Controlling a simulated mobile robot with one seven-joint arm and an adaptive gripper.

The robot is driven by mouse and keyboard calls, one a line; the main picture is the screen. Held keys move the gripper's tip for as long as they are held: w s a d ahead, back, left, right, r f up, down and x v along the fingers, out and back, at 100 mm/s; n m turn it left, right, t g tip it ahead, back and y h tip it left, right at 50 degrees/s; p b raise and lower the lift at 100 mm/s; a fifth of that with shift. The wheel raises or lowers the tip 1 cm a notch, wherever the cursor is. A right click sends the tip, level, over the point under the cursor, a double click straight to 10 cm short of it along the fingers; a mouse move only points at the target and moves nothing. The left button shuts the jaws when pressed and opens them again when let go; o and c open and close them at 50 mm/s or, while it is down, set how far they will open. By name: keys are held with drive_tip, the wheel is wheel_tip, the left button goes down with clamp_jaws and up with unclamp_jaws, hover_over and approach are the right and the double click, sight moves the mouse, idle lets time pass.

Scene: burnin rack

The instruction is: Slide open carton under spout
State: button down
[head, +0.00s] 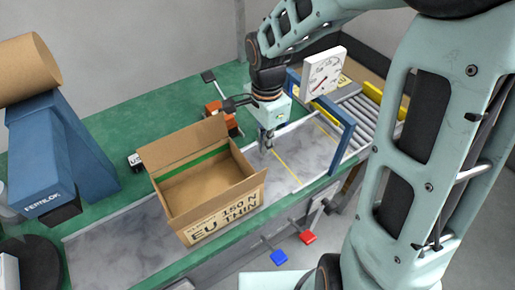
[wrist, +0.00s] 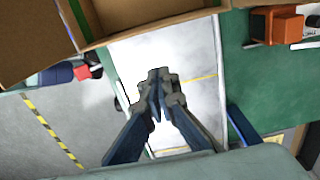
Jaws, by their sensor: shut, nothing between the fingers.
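The open carton (head: 225,212) stands upright on the grey belt-like strip, its top open and a back flap raised. Its printed side faces the front, and no contents show inside. In the wrist view its brown edge (wrist: 150,22) crosses the top. The spout is likely the dark lower end (head: 55,212) of the blue dispenser (head: 62,150) at the left; the carton is to its right, apart from it. My gripper (head: 268,147) is shut and empty, pointing down over the strip just right of the carton. Its closed fingertips show in the wrist view (wrist: 158,76), apart from the carton.
An orange device (head: 220,115) sits behind the carton on the green bench (head: 170,105). The strip (head: 110,245) left of the carton is clear.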

sight(251, 171)
wheel_tip(251, 171, down, 9)
drive_tip(key=shift+s+a+r+b, duration=0.1)
drive_tip(key=shift+s+r+b, duration=0.1)
drive_tip(key=shift+b, duration=0.2)
drive_tip(key=shift+s+a+r, duration=0.15)
drive_tip(key=shift+s+a, duration=0.15)
drive_tip(key=shift+a, duration=0.25)
drive_tip(key=shift+s+a+r, duration=0.1)
drive_tip(key=shift+s+a, duration=0.15)
drive_tip(key=shift+a, duration=0.3)
drive_tip(key=shift+s+a, duration=0.35)
drive_tip(key=shift+a, duration=0.15)
drive_tip(key=shift+a+f, duration=0.1)
drive_tip(key=s+a+b, duration=0.4)
drive_tip(key=a, duration=0.3)
drive_tip(key=s+a+b, duration=0.3)
drive_tip(key=s+a, duration=0.1)
drive_tip(key=a, duration=0.3)
drive_tip(key=s+a+b, duration=0.4)
drive_tip(key=s+a, duration=0.1)
drive_tip(key=a, duration=0.2)
drive_tip(key=shift+s+a+b, duration=0.1)
drive_tip(key=shift+a+b, duration=0.2)
drive_tip(key=shift+b, duration=0.05)
drive_tip(key=shift+s+a, duration=0.3)
drive_tip(key=shift+a, duration=0.05)
drive_tip(key=shift+w+d, duration=0.1)
drive_tip(key=shift+w, duration=0.05)
